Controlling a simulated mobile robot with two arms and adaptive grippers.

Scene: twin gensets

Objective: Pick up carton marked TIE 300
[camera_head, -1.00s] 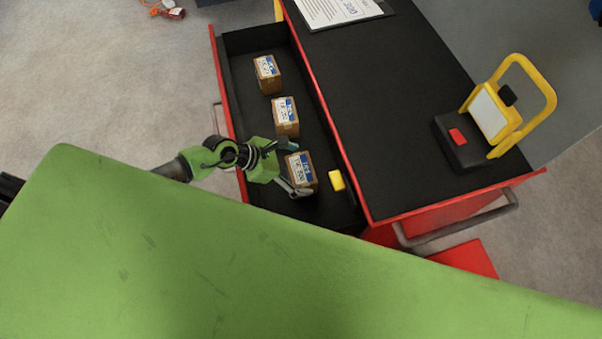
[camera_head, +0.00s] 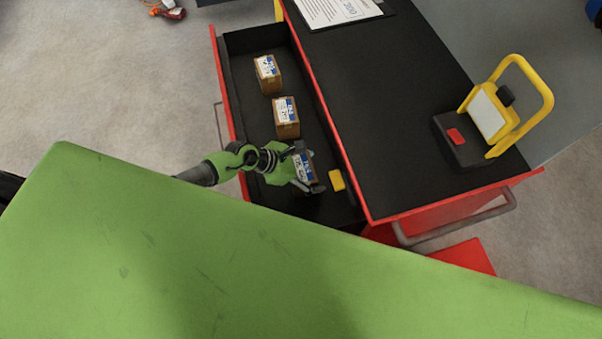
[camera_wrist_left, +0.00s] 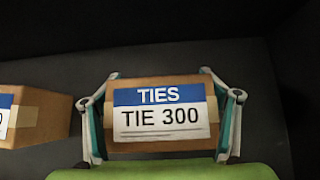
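The carton marked TIE 300 (camera_head: 305,171) is a small brown box with a blue and white label. It is at the near end of the open drawer (camera_head: 231,105). In the left wrist view the carton (camera_wrist_left: 160,142) fills the middle, its label facing the camera and easy to read. My left gripper (camera_head: 312,170) is around it, one finger at each side. In the left wrist view the fingers of my left gripper (camera_wrist_left: 162,115) look closed against its two sides. The carton's underside is hidden, so I cannot tell whether it rests on the drawer floor. My right gripper is not in view.
Two similar cartons stand farther along the drawer, a middle one (camera_head: 286,116) and a far one (camera_head: 267,75). A yellow block (camera_head: 337,180) lies close beside the gripper. A black-topped red cabinet (camera_head: 390,120) carries a yellow-framed lamp (camera_head: 490,112).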

